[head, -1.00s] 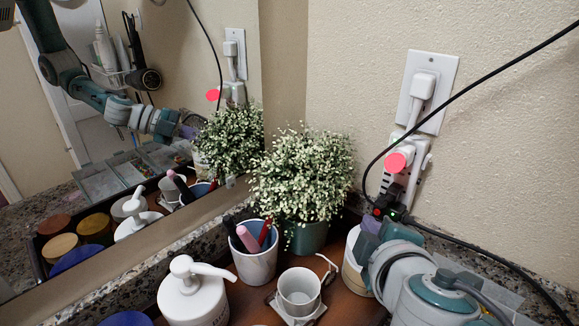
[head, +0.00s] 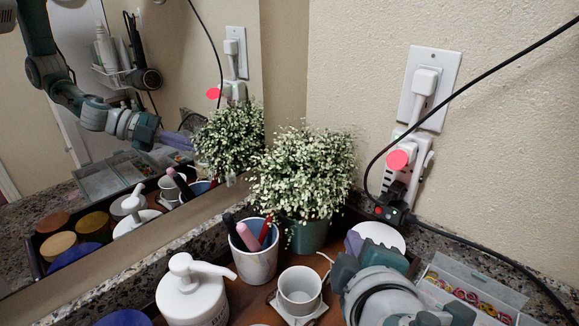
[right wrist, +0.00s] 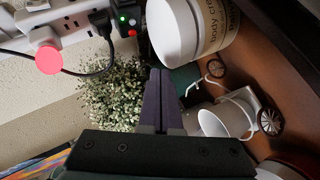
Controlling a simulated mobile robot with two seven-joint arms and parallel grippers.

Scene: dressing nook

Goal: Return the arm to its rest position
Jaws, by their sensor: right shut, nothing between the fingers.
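My right gripper (head: 354,243) is at the lower right in the head view, with its purple fingers beside a white jar (head: 380,236). In the right wrist view the fingers of the gripper (right wrist: 161,75) are together with nothing between them. They point toward the green plant, and the jar of body cream (right wrist: 190,30) is close beside them. My arm's reflection shows in the mirror (head: 150,60). My left gripper is not in view.
A white cup on a small stand (head: 300,290), a pump bottle (head: 192,290), a pen cup (head: 256,262) and a potted plant (head: 303,175) crowd the counter. A clear box (head: 470,292) lies at right.

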